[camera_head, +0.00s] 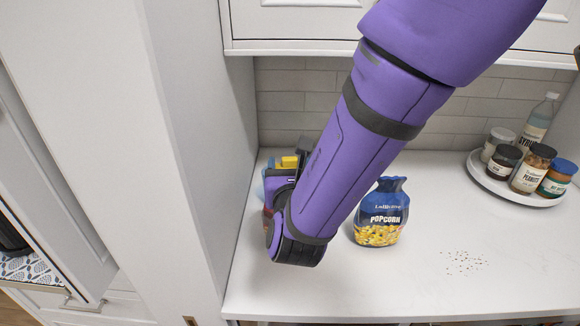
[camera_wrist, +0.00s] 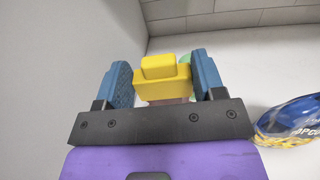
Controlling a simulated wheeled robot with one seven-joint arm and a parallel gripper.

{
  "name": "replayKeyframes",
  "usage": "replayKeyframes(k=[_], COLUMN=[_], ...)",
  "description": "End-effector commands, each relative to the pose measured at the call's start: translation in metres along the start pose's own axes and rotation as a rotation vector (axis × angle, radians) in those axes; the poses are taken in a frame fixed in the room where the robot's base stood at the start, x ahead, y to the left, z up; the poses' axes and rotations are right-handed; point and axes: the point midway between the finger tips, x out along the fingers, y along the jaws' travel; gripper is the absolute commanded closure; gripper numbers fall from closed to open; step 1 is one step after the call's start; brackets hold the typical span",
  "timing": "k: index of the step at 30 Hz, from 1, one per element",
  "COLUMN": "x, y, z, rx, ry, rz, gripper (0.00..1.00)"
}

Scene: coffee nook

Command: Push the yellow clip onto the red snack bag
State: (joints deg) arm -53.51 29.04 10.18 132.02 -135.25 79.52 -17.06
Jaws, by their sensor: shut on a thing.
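My gripper (camera_wrist: 158,82) is shut on the yellow clip (camera_wrist: 162,71), with one blue finger on each side of it. In the head view the clip (camera_head: 289,162) shows as a small yellow patch at the far end of my arm, near the left side wall. The red snack bag is almost wholly hidden. Only a small reddish patch (camera_head: 267,212) shows beside my wrist in the head view. In the wrist view a pinkish strip and a bit of green show behind the clip. I cannot tell whether the clip touches the bag.
A blue popcorn bag (camera_head: 382,212) stands upright on the white counter (camera_head: 400,285), right of my arm. A round tray (camera_head: 490,185) with several jars and a syrup bottle (camera_head: 538,120) is at the back right. Dark crumbs (camera_head: 463,262) lie on the counter. The front middle is free.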

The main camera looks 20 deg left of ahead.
Motion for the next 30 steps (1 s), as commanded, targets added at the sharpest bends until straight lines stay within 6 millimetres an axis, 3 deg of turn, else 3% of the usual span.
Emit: replayKeyframes(k=[30], x=[0.0], y=[0.0], z=[-0.015], rx=[0.0], ry=[0.0], rz=[0.0], gripper=[0.59])
